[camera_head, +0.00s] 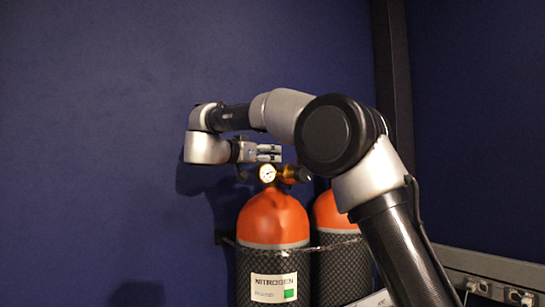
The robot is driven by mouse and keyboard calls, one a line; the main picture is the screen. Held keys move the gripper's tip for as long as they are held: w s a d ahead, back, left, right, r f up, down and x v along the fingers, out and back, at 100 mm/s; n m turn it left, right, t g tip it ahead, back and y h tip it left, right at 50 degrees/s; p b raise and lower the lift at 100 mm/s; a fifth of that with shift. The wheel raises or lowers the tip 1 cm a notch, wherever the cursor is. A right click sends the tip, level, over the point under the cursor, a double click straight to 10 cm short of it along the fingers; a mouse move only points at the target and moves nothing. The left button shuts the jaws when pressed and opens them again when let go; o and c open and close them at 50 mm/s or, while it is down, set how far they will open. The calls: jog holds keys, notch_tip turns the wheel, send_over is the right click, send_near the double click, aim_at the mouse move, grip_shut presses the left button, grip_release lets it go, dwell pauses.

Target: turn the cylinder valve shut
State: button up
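The nitrogen cylinder (273,220) stands upright in front of the blue wall, with an orange top and a dark meshed body with a white "NITROGEN" label. On its top sits a brass valve with a round gauge (267,173) and a dark knob (301,174) pointing right. My arm reaches over from the right. My gripper (270,153) is just above the valve and gauge, pointing right, and seems apart from the knob. Its fingers are small in the picture, so I cannot tell how far they are open.
A second orange-topped cylinder (330,215) stands behind to the right, partly hidden by my arm. A strap or chain (312,247) runs across both cylinders. A grey panel with sockets (495,277) is at the lower right. The wall area to the left is clear.

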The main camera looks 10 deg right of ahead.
jog(key=shift+x, duration=2)
jog(key=c, duration=1)
jog(key=m+g+h, duration=0.1)
jog(key=g, duration=0.1)
jog(key=m+g+h, duration=0.1)
jog(key=shift+w+a+f+m+g, duration=0.1)
jog(key=shift+w+m+g, duration=0.05)
jog(key=shift+m+g, duration=0.25)
jog(key=shift+m+g+h, duration=0.6)
jog(key=shift+m+g, duration=0.6)
jog(key=shift+g, duration=0.6)
jog(key=shift+m+g, duration=0.5)
jog(key=shift+g, duration=0.3)
